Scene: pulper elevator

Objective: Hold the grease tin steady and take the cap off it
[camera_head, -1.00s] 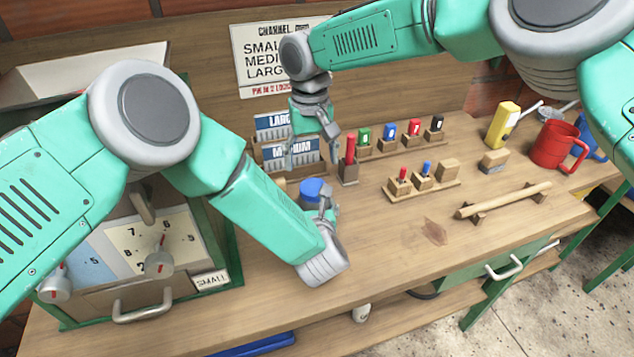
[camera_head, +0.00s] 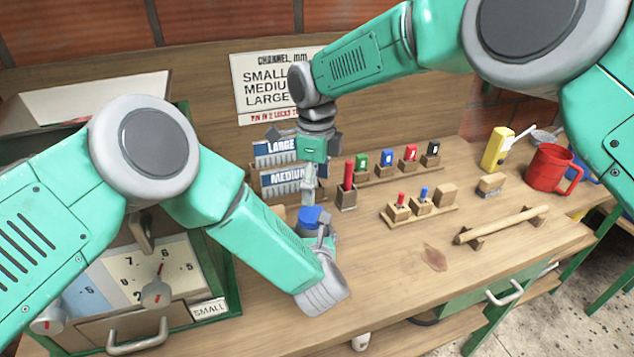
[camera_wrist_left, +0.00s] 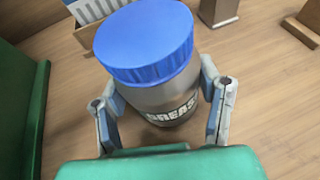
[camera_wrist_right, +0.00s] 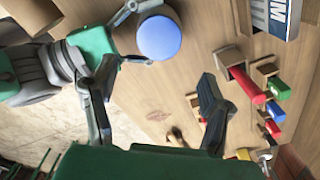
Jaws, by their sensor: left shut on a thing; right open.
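The grease tin (camera_wrist_left: 165,98) is a grey cylinder with "GREASE" lettering, upright on the wooden bench. Its ribbed blue cap (camera_wrist_left: 145,45) is on top; the cap also shows in the head view (camera_head: 311,217) and the right wrist view (camera_wrist_right: 158,38). My left gripper (camera_head: 318,240) is shut on the tin's body, a finger on each side below the cap. My right gripper (camera_head: 309,192) is open and empty above the cap, pointing down. In the right wrist view the cap lies beyond its spread fingers, apart from them.
A green-framed box with dials (camera_head: 160,275) stands left of the tin. Blue-and-white card holders (camera_head: 285,180) stand behind it, and a red stick in a wooden block (camera_head: 347,190) to the right. Small block racks (camera_head: 420,205) and a wooden bar (camera_head: 500,226) lie further right.

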